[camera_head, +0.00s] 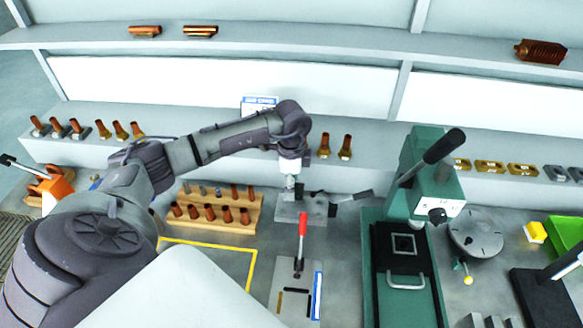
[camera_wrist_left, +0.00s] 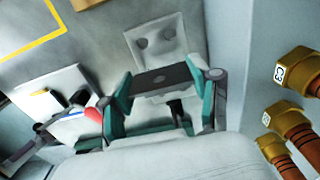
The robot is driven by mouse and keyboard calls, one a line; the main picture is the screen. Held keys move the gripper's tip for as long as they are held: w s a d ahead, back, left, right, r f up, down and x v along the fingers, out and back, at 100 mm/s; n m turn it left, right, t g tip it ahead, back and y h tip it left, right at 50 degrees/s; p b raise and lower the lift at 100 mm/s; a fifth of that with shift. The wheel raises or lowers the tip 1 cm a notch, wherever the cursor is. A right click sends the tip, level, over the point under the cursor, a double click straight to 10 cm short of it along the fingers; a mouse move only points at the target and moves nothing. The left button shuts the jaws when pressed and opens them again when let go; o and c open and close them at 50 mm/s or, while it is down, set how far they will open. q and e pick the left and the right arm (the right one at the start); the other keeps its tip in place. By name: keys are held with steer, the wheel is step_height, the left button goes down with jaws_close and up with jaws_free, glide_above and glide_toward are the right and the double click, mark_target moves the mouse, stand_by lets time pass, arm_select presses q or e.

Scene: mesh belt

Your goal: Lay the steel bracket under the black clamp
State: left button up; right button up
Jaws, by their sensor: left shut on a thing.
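My left gripper (camera_head: 290,188) is low over a pale grey plate (camera_head: 288,212) behind the middle of the bench. In the left wrist view its teal-padded fingers (camera_wrist_left: 163,88) are shut on a flat dark-grey steel piece with a small hole, seemingly the steel bracket (camera_wrist_left: 160,77). The pale plate (camera_wrist_left: 160,42), with two round marks, shows beyond it. Dark clamp parts, seemingly the black clamp (camera_head: 350,196), lie just right of the gripper. Whether the bracket touches the plate, I cannot tell. My right gripper is not in view.
A red-handled clamp (camera_head: 302,228) stands in front of the pale plate. A green press (camera_head: 432,185) is on the right, a wooden rack of copper parts (camera_head: 215,218) on the left. Copper fittings (camera_head: 345,147) line the ledge behind.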

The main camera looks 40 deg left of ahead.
mark_target(307, 208)
arm_select(q)
steer(key=shift+f+b, duration=1.8)
steer(key=shift+f, duration=1.05)
steer(key=shift+w+d+r, duration=0.1)
steer(key=shift+w+d, duration=0.1)
steer(key=shift+d, duration=0.1)
steer(key=shift+w+d, duration=0.5)
steer(key=shift+d, duration=0.35)
steer(key=shift+w+d, duration=0.5)
steer(key=shift+d, duration=0.3)
steer(key=shift+f+b, duration=0.35)
steer(key=shift+f, duration=0.15)
steer(key=o, duration=1.3)
